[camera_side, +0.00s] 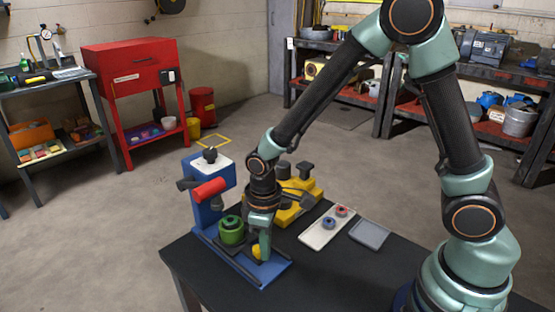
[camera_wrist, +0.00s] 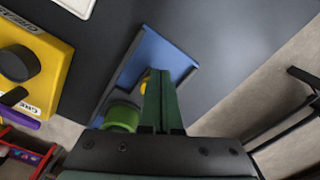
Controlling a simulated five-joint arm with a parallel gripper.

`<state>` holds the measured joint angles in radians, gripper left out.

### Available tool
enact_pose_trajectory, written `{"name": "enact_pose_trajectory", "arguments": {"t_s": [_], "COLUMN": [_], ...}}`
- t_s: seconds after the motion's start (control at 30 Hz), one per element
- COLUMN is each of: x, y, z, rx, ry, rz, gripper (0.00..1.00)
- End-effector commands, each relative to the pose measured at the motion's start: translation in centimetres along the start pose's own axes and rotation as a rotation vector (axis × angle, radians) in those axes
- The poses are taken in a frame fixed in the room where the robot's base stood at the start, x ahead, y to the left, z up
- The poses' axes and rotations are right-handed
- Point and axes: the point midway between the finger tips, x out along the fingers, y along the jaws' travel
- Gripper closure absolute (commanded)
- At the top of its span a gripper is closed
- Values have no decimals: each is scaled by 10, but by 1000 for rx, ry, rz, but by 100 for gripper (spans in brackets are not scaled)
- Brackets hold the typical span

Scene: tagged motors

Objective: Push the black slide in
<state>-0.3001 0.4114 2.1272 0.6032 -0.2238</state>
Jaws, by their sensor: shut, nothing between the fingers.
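A blue fixture (camera_side: 216,217) stands on the dark table, with a flat blue base (camera_side: 270,275) that also shows in the wrist view (camera_wrist: 160,52). Dark strips run along this base; I cannot tell for sure which dark part is the black slide. A green round part (camera_side: 231,230) sits on the base and shows beside my fingers in the wrist view (camera_wrist: 122,116). A small yellow part (camera_side: 256,252) is next to my fingertips, partly hidden. My gripper (camera_side: 264,254) is shut and empty, pointing down just above or at the base; its fingers (camera_wrist: 161,73) hide what lies behind them.
A red cylinder (camera_side: 209,190) sticks out from the fixture's upright. A yellow block (camera_side: 298,210) with black knobs stands behind my gripper. A white tray (camera_side: 322,232) with small round parts and a grey tray (camera_side: 370,234) lie to the right. The table's front is clear.

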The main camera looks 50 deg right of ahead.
Motion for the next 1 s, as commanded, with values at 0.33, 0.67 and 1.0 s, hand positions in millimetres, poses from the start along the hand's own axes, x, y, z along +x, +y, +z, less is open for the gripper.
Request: {"name": "enact_pose_trajectory", "arguments": {"t_s": [0.33,0.67,1.0], "x": [0,0,0], "y": [7,13,19], "z": [-12,-22,-32], "rx": [0,1,1], "ry": [3,2,2], "rz": [1,0,0], "gripper": [100,100,100]}}
